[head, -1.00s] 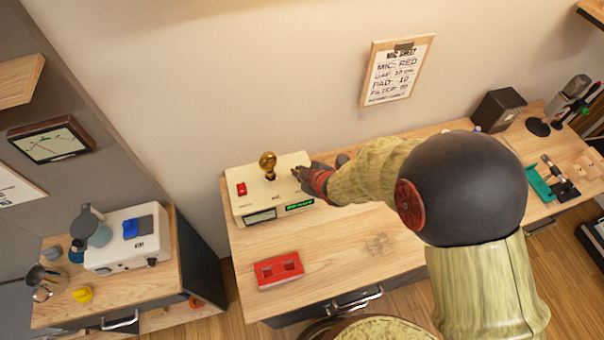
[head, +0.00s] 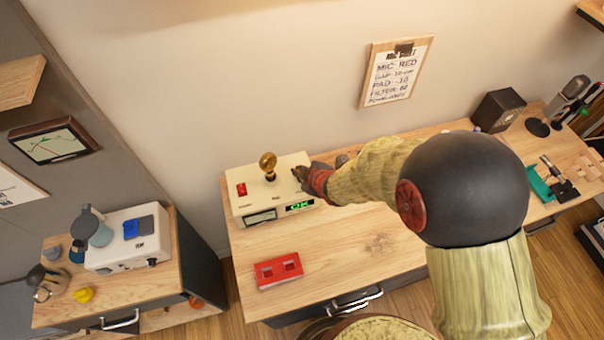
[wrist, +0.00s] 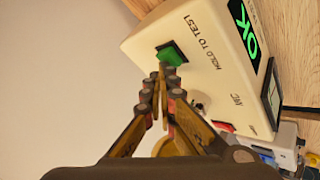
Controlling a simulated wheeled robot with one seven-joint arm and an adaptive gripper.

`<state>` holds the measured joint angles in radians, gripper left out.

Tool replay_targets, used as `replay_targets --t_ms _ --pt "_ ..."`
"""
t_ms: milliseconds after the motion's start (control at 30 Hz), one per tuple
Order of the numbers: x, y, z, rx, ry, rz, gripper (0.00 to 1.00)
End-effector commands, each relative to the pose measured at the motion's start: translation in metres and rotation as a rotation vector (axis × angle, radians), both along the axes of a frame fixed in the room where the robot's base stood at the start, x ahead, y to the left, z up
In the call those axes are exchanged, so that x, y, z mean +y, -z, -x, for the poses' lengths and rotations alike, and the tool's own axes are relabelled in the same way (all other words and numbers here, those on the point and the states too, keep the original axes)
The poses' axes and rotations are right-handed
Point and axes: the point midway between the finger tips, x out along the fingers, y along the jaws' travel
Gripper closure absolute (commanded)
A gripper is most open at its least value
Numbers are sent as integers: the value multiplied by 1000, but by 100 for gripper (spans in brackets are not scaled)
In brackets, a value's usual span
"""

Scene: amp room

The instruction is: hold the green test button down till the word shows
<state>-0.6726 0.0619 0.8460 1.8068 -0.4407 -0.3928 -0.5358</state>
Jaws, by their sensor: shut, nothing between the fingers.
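The cream tester box (head: 243,205) stands on the wooden bench against the wall. The green test button (wrist: 172,54) is on its top face beside the words "HOLD TO TEST" in the wrist view. My gripper (wrist: 165,70) is shut and empty, with its fingertips at the near edge of the button, seemingly touching it. In the head view my gripper (head: 302,173) is over the right end of the box and hides the button. The box's display (head: 300,206) reads "OK" in green, and it also shows in the wrist view (wrist: 244,29).
A brass bulb (head: 268,165) and a red switch (head: 241,189) are on the box top, left of my gripper. A red tray-like piece (head: 279,270) lies on the bench front. Bare bench lies between it and the box.

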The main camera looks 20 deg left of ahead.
Motion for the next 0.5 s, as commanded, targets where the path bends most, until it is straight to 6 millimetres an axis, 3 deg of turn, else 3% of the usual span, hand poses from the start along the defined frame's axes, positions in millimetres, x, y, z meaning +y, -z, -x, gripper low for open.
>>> replay_targets --t_ms 200,500 --pt "0 -13 0 -1 0 -1 100" --pt "0 -13 0 -1 0 -1 100"
